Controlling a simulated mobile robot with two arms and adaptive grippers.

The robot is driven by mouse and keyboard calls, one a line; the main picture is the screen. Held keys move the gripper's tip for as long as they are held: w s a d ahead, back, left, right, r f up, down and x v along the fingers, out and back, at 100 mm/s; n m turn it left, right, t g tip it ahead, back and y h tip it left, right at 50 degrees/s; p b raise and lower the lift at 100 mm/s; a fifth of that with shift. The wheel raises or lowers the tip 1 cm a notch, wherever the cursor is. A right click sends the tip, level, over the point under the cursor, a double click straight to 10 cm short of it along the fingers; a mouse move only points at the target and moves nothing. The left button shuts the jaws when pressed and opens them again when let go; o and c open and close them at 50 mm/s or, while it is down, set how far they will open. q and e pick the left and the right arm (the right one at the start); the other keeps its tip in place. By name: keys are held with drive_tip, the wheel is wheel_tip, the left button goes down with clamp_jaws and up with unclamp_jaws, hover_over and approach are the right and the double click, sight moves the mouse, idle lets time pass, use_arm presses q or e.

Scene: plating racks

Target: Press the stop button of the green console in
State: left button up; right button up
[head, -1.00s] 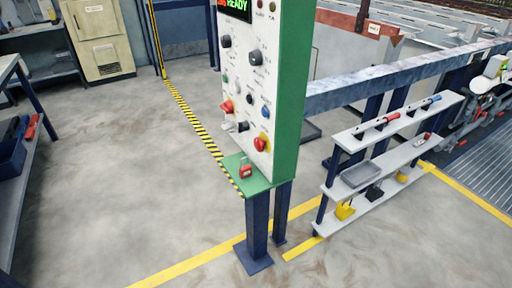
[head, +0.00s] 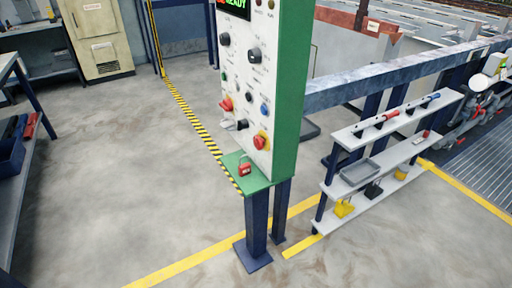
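The green console (head: 288,110) stands upright on dark blue legs in the middle of the head view, with a white front panel (head: 240,72). A red mushroom button on a yellow base (head: 260,141) sits low on the panel's right side; it looks like the stop button. A red switch (head: 226,104), black knobs and a blue button (head: 264,110) are also on the panel. A red padlock (head: 245,169) rests on the green ledge (head: 256,184) below. The display at the top is partly cut off and shows "READY". Neither of my grippers is in view.
A white shelf rack (head: 368,178) with tools, a grey tray and yellow items stands right of the console. A blue-grey rail (head: 390,80) runs behind it. A workbench (head: 22,150) is at the left edge and a beige cabinet (head: 98,40) at the back. Floor left of the console is clear.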

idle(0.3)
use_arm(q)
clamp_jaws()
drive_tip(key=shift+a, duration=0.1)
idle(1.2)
